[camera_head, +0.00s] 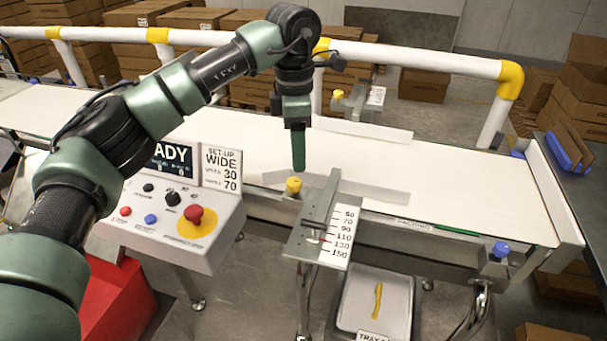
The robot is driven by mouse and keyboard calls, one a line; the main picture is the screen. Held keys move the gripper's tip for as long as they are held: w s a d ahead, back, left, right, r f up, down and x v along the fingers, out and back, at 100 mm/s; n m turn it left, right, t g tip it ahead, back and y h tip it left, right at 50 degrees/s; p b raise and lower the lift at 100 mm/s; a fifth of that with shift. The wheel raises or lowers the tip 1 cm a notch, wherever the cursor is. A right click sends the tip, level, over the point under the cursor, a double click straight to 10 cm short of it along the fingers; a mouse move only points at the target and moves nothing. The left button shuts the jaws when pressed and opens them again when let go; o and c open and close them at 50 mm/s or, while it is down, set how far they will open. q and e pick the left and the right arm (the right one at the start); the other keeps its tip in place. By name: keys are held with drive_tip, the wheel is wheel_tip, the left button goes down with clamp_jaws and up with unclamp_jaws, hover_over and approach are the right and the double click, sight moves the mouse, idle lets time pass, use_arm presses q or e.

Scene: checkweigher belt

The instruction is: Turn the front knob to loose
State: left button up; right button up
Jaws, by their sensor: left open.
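The front knob (293,186) is small and yellow. It sits on a metal clamp at the belt's near edge, left of the front scale plate (325,234) marked from 50 to 150. My left gripper (299,167) points down just above and slightly right of the knob in the picture, with a gap to it visible. Its fingers show edge-on and hold nothing that I can see. Whether the knob is tight or loose cannot be read from here. My right gripper is out of view.
The control panel (170,222) with a red stop button stands at left. Its sign reads "SET-UP WIDE", 30 and 70. A second yellow knob (338,94) sits at the far rail. White guide rails lie on the belt (455,180). A tray (362,318) holds a yellow strip below.

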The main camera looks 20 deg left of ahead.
sight(294, 181)
use_arm(q)
drive_tip(key=shift+w+a, duration=0.3)
drive_tip(key=shift+a, duration=0.1)
drive_tip(key=shift+s, duration=0.3)
drive_tip(key=f, duration=0.1)
drive_tip(key=s+f, duration=0.1)
drive_tip(key=f, duration=0.1)
drive_tip(key=shift+f+p, duration=0.2)
drive_tip(key=shift+p, duration=0.1)
drive_tip(key=shift+w+f, duration=0.2)
drive_tip(key=shift+f, duration=1.5)
drive_tip(key=shift+s, duration=0.1)
drive_tip(key=shift+c, duration=0.3)
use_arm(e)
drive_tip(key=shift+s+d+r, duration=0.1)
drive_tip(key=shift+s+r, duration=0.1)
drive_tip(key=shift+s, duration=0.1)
